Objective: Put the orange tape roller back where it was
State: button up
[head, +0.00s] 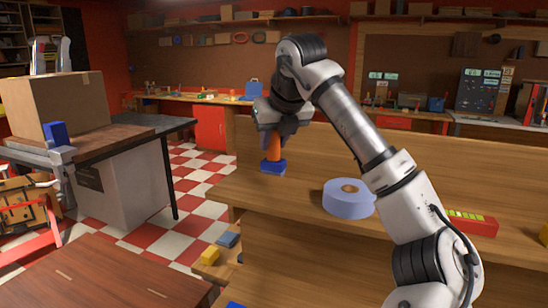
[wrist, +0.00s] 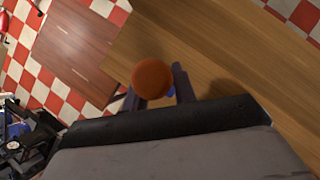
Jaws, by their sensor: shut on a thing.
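The orange tape roller (head: 273,149) is upright at the left end of the wooden workbench (head: 310,160). A blue piece (head: 272,167) shows at its foot, at the bench top; I cannot tell whether it is part of the roller. My gripper (head: 274,134) points down and is shut on the roller's upper part. In the wrist view, the roller's round orange end (wrist: 152,78) shows at my gripper (wrist: 155,90), with a bit of blue beyond it. The fingers partly hide the roller. Whether its foot touches the bench is unclear.
A large lavender tape roll (head: 340,202) lies right of the roller, near my arm. A red-and-yellow item (head: 472,223) is farther right. Yellow (head: 210,256) and blue (head: 228,239) blocks sit lower, by the bench's left end. The bench top behind is mostly clear.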

aim_at(276, 156)
jog(key=shift+s+f+p, duration=0.1)
jog(key=shift+f+p, duration=0.35)
jog(key=shift+f, duration=1.8)
jog(key=o, duration=1.1)
jog(key=shift+c, duration=0.2)
jog(key=shift+f, duration=0.15)
jog(key=shift+s, duration=0.1)
jog(key=b+v, duration=0.4)
jog(key=v, duration=0.9)
jog(key=shift+a+r, duration=0.2)
jog(key=shift+r, duration=0.2)
